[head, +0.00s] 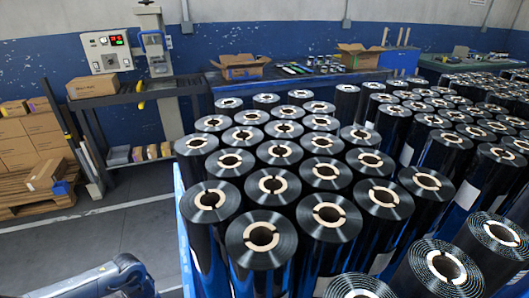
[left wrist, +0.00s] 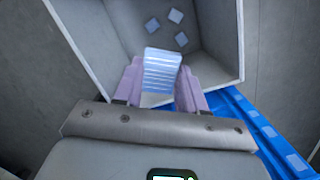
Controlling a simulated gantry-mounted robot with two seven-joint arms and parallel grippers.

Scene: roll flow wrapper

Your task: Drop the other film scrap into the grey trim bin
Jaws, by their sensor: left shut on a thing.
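In the left wrist view my left gripper (left wrist: 159,82) has its two pale pink fingers closed on a light blue, striped film scrap (left wrist: 162,66). The scrap stands out past the fingertips, over the open mouth of a grey bin (left wrist: 88,30). I cannot tell how high the scrap is above the floor. The head view shows part of my left arm at the lower left, but neither gripper nor the bin.
A blue slatted piece (left wrist: 265,128) lies beside the bin at the right. In the head view, many upright black film rolls (head: 262,237) fill the middle and right. A grey bench (head: 130,94) and a pallet of cartons (head: 30,200) stand at the left, with open floor before them.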

